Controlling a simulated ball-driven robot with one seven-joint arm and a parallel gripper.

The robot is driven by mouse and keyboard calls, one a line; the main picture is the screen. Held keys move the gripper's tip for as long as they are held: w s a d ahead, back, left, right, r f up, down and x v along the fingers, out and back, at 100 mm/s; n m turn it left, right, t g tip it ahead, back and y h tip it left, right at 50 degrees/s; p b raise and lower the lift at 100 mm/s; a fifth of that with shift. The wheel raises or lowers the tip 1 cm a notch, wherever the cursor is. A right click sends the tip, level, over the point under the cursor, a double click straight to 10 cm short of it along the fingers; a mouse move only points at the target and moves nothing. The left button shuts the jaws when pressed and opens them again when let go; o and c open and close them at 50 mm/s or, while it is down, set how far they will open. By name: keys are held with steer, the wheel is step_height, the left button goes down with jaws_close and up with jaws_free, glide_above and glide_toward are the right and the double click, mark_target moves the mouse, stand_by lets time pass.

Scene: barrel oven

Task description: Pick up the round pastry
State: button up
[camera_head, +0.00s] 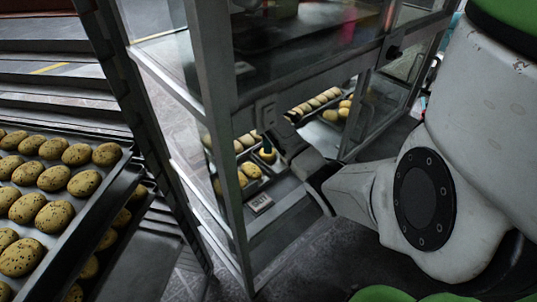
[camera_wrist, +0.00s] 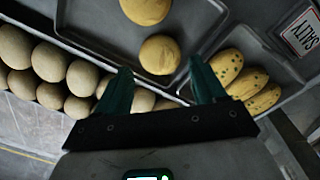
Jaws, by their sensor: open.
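In the wrist view a smooth yellow round pastry (camera_wrist: 160,54) lies on a dark metal tray (camera_wrist: 204,22). A second yellow round pastry (camera_wrist: 146,9) lies beyond it, cut by the top edge. My gripper (camera_wrist: 163,84) is open, its two green fingers spread, with nothing held. The nearer round pastry shows just beyond the gap between the fingertips, and I cannot tell the height between them. In the head view my gripper (camera_head: 266,147) reaches into a glass-sided cabinet (camera_head: 215,110), over trays of pastries. It partly hides the pastries there.
Pale brown round pastries (camera_wrist: 82,77) sit in rows at the left of the wrist view. Cabinet posts stand close to my arm. A tray of speckled pastries (camera_head: 54,178) is at far left.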

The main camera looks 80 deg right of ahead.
mark_target(265, 157)
steer(key=shift+d+f+b, duration=0.2)
steer(key=shift+f+b, duration=0.35)
steer(key=shift+f, duration=2.2)
steer(key=c, duration=0.7)
